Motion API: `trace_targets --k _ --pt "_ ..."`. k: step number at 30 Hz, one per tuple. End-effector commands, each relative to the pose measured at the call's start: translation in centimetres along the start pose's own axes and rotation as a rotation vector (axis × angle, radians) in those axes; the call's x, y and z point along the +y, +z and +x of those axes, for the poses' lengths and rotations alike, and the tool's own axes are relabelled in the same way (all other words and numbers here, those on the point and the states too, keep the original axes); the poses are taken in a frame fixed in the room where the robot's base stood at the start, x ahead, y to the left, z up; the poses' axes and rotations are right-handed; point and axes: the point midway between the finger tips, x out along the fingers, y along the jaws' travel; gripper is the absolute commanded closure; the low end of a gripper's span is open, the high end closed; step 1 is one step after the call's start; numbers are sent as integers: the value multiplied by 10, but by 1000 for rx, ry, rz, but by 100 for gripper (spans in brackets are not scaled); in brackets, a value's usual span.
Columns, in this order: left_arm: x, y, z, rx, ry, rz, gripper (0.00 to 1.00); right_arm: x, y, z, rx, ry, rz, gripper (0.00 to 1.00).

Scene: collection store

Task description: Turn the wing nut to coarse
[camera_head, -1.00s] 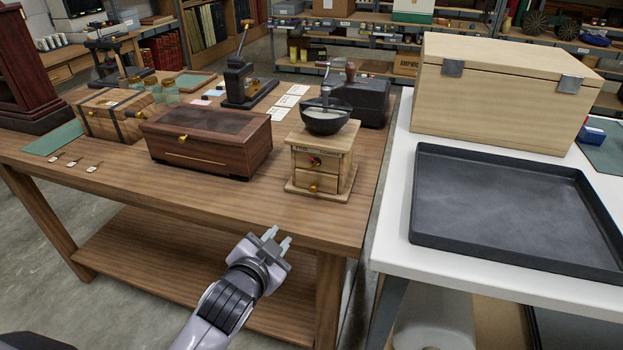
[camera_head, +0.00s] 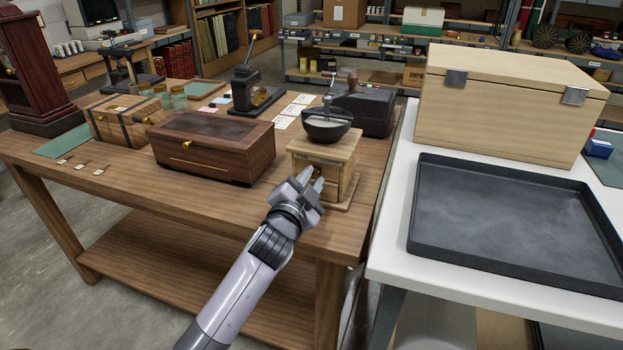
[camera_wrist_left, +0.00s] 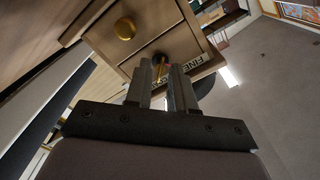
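The wooden coffee grinder (camera_head: 325,148) stands near the right end of the brown workbench, with a dark bowl and crank on top. In the left wrist view the brass wing nut (camera_wrist_left: 160,69) shows on its front, beside a label strip (camera_wrist_left: 197,60) reading "FINE". A round brass drawer knob (camera_wrist_left: 125,28) sits on the drawer. My left gripper (camera_head: 312,180) is at the grinder's front. Its fingers are apart, one on each side of the wing nut; I cannot tell whether they touch it. They partly hide the nut in the head view. My right gripper is not in view.
A dark wooden box (camera_head: 212,147) stands left of the grinder, and a black case (camera_head: 365,108) behind it. On the right, a white table (camera_head: 397,232) holds a black tray (camera_head: 510,222) and a pale chest (camera_head: 505,105). The bench front is clear.

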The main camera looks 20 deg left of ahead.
Motion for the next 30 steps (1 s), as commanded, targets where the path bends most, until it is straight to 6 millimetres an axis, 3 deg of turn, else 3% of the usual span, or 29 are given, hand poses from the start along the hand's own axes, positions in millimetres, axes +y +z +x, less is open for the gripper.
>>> trace_targets --k 13,14,16,30 --pt "0 0 9 1 0 0 76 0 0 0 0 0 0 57" --pt "0 0 9 1 0 0 80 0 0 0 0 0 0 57" --pt "0 0 9 1 0 0 100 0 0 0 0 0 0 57" --pt "0 0 9 -1 0 65 100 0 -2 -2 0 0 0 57"
